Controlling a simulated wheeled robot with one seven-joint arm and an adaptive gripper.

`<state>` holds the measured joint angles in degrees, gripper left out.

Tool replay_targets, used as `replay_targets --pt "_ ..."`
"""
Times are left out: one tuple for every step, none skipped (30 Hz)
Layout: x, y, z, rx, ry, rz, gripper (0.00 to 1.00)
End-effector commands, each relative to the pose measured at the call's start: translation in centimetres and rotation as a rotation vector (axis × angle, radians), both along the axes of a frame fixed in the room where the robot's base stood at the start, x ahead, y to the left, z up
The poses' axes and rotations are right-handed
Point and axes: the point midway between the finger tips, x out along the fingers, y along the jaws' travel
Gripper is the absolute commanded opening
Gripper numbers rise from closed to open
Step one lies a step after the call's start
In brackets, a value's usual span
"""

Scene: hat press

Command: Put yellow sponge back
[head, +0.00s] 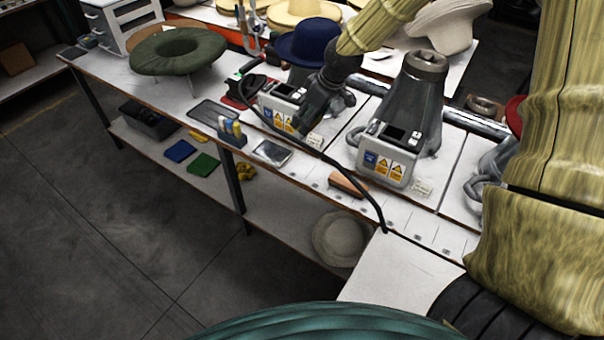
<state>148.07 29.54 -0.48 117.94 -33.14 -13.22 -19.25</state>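A small flat yellow piece (198,136), which looks like the yellow sponge, lies on the lower shelf, behind a blue flat piece (180,151) and a green one (203,165). A lumpy yellow item (245,172) lies farther right on the same shelf, and I cannot tell exactly what it is. My dark gripper (312,122) hangs over the bench, in front of the left press machine, to the right of and above the yellow pieces. Its fingertips blend into the machine behind, so I cannot tell whether it is open or holds anything.
A blue holder with yellow-topped items (231,133), a dark tray (212,114) and a wooden-backed brush (347,184) are on the bench (150,85). A black cable (345,172) crosses the bench's front edge. A bench leg (232,180) stands between the yellow pieces. The floor at left is clear.

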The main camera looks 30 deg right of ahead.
Motion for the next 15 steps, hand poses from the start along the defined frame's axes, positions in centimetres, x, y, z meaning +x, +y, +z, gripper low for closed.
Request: replay_targets --pt "0.0 0.0 -2.0 0.0 0.0 0.0 0.56" --pt "0.0 0.0 -2.5 0.0 0.0 0.0 0.56" --pt "0.0 0.0 -3.2 0.0 0.0 -0.001 0.56" --pt "0.0 0.0 -3.7 0.0 0.0 -0.001 0.56" --pt "0.0 0.0 -4.3 0.0 0.0 -0.001 0.56" --pt "0.0 0.0 -5.0 0.0 0.0 0.0 0.56" --pt "0.0 0.0 -5.5 0.0 0.0 0.0 0.56" --pt "0.0 0.0 -6.0 0.0 0.0 0.0 0.56" --pt "0.0 0.0 -6.6 0.0 0.0 0.0 0.56" --pt "0.0 0.0 -7.0 0.001 -0.001 0.0 0.56" --pt "0.0 0.0 -7.4 0.001 -0.001 0.0 0.56" --pt "0.0 0.0 -7.9 0.001 -0.001 0.0 0.56" --pt "0.0 0.0 -8.3 0.001 -0.001 0.0 0.56" --pt "0.0 0.0 -8.6 0.001 -0.001 0.0 0.56" --pt "0.0 0.0 -8.9 0.0 -0.001 0.001 0.56"
